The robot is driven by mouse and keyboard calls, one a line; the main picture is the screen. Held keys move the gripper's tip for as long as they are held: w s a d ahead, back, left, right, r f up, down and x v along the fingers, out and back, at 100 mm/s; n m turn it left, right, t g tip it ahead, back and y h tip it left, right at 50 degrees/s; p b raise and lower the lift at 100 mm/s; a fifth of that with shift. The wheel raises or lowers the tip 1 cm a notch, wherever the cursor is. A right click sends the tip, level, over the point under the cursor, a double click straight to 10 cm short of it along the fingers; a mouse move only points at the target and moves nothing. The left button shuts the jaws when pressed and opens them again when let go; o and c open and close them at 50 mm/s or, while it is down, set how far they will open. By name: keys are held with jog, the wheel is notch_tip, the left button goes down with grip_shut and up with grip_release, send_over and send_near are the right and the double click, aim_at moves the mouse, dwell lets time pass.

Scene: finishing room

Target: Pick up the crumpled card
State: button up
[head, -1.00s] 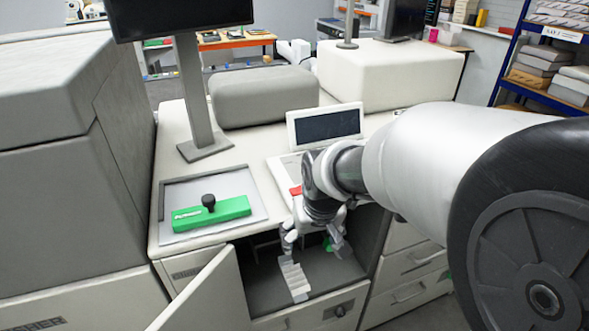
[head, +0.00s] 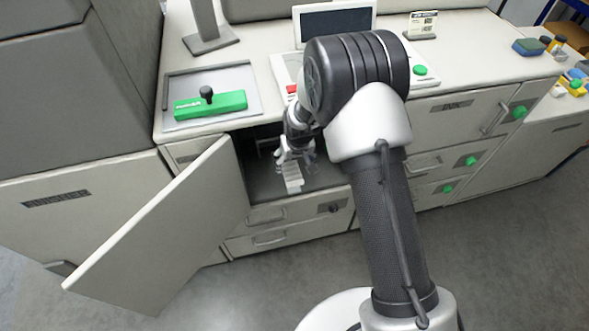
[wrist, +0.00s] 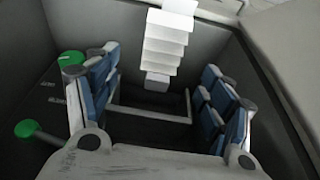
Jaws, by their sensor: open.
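The crumpled card (head: 292,182) is a pale strip with accordion folds inside the open compartment of the machine, near its front edge. In the wrist view the card (wrist: 165,45) runs down from the top middle, lying beyond my fingers and in line with the gap between them. My gripper (head: 294,153) reaches into the compartment from above, just behind the card. In the wrist view my gripper (wrist: 160,88) is open, with blue-padded fingers wide apart and nothing between them. Whether any finger touches the card cannot be told.
The open cabinet door (head: 165,235) swings out at the left. A green block with a black knob (head: 210,104) lies in a grey tray (head: 250,82) on the counter above. A green-ended lever (wrist: 28,129) and a green knob (wrist: 71,58) sit at the compartment's left in the wrist view.

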aim_at(291, 171)
jog(key=b+x, duration=0.1)
jog(key=x, duration=0.2)
jog(key=b+x, duration=0.1)
jog(key=x, duration=0.2)
jog(key=shift+s+a+f, duration=0.2)
jog(key=shift+w+f+b, duration=0.2)
jog(key=shift+f+b, duration=0.1)
jog(key=shift+f, duration=0.05)
jog(key=shift+r, duration=0.1)
jog(key=shift+c, duration=0.3)
jog(key=c, duration=0.9)
